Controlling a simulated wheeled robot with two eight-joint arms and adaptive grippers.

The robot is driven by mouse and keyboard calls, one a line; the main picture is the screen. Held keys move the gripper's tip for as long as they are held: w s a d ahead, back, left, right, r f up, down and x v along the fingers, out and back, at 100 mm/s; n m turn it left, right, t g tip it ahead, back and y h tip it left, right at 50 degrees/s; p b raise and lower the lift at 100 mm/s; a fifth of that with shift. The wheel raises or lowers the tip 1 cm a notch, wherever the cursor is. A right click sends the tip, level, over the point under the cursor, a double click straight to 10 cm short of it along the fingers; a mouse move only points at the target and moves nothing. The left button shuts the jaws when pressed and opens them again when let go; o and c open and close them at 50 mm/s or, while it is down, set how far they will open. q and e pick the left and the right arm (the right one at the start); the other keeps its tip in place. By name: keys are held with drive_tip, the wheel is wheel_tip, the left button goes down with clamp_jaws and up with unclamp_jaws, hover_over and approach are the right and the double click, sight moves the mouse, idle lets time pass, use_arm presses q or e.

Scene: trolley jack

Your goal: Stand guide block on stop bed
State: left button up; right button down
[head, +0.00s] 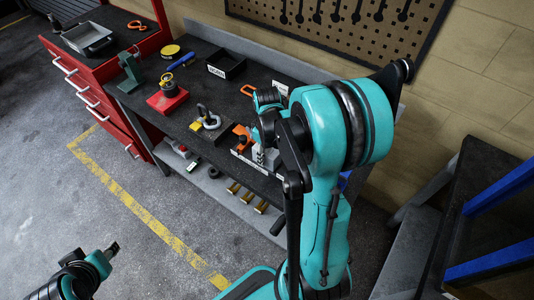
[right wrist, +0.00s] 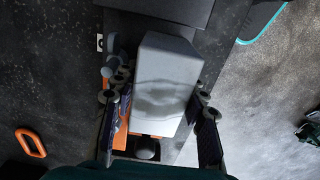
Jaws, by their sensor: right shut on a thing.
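The guide block appears to be the pale grey block (right wrist: 166,85) between the fingers of my right gripper (right wrist: 160,115) in the right wrist view. My right gripper is shut on it, a finger on each side. In the head view my right gripper (head: 268,142) is low over the bench's near right part, largely hidden by my arm. An orange part (right wrist: 150,129) with a dark round knob shows beneath the block. The stop bed cannot be told apart with certainty; the block and gripper cover that area. My left gripper (head: 110,250) is at the lower left, away from the bench.
The dark bench (head: 205,95) holds a black bin (head: 226,65), a red block with a yellow-topped part (head: 167,97), a shackle (head: 208,118) and an orange ring (head: 248,90). A red drawer cabinet (head: 100,65) stands left. Brass cylinders (head: 247,197) lie on the lower shelf.

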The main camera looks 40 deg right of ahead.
drive_tip(key=c, duration=0.8)
unclamp_jaws()
wheel_tip(320, 180, up, 12)
drive_tip(key=shift+a, duration=0.35)
drive_tip(key=s+a+f+m+t+b, duration=0.1)
drive_tip(key=s+a+t, duration=0.1)
drive_tip(key=a, duration=0.3)
drive_tip(key=s+a+f+m+t+b, duration=0.1)
drive_tip(key=s+a+t+b, duration=0.1)
drive_tip(key=a, duration=0.4)
drive_tip(key=s+a+f+m+t+b, duration=0.1)
drive_tip(key=s+a+t, duration=0.1)
drive_tip(key=a, duration=0.3)
drive_tip(key=shift+a+f+t, duration=0.1)
drive_tip(key=shift+a+t, duration=0.05)
drive_tip(key=shift+t, duration=0.45)
